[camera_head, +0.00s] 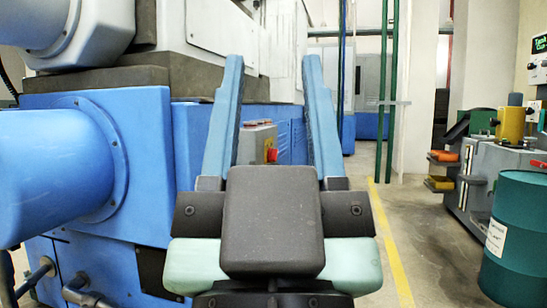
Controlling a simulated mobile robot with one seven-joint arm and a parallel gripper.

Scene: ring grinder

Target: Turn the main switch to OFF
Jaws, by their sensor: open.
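I cannot read the switch's position at this size. My gripper (272,62) is open and empty, with two long light-blue fingers pointing ahead and up. The left finger covers part of the box's left side. The gripper appears well short of the switch, with no contact visible.
The big blue grinder (130,130) with a thick round housing (50,175) fills the left. A teal drum (520,235) and a grey cabinet (500,175) stand at the right. Free floor with a yellow line (390,240) runs between. Green pipes (388,90) rise behind.

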